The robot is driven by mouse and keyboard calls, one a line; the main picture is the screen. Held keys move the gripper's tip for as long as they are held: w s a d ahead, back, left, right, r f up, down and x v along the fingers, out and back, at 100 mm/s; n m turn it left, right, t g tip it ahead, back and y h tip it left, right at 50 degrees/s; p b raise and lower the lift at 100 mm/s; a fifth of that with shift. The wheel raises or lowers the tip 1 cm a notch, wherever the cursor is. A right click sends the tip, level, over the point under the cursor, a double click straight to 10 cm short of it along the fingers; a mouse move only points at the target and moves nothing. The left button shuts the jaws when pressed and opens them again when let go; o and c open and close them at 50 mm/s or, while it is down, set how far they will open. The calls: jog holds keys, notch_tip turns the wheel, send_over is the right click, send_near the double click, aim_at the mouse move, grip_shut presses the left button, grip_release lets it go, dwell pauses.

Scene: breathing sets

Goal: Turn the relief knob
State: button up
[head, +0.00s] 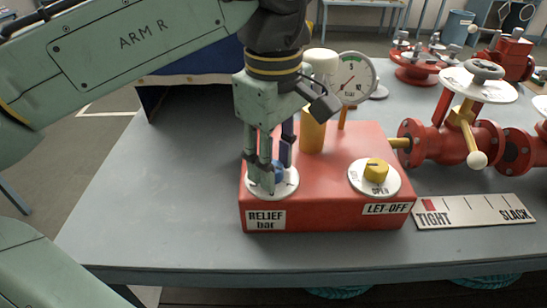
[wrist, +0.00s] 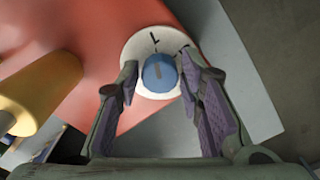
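The relief knob (head: 280,174) is small and blue on a white round dial plate (head: 288,187), at the front left of a red box (head: 333,175). A label below it reads "RELIEF bar". My gripper (head: 273,173) points down over the knob, its fingers on either side and partly hiding it. In the wrist view the blue knob (wrist: 158,75) lies between the fingertips (wrist: 158,68). The fingers stand apart, with a narrow gap seeming to show at the left finger; contact at the right one cannot be told.
A yellow let-off knob (head: 376,169) is on the box's right. A yellow post (head: 312,132) and a pressure gauge (head: 352,78) rise behind. A TIGHT–SLACK plate (head: 475,211) and red valves (head: 470,135) are at right. The grey table (head: 150,215) is clear at left.

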jog(key=c, duration=0.7)
jog(key=shift+m+p, duration=0.3)
jog(key=shift+m, duration=0.2)
jog(key=shift+r+m+p, duration=0.1)
jog(key=shift+m+p, duration=0.25)
jog(key=shift+m, duration=0.25)
jog(key=m, duration=0.2)
jog(key=shift+m+p, duration=0.3)
jog(key=m, duration=0.7)
jog(key=shift+a, duration=0.15)
jog(key=m, duration=0.6)
jog(key=shift+m, duration=0.3)
jog(key=m, duration=0.5)
jog(key=shift+a+m, duration=0.1)
jog(key=shift+m, duration=0.3)
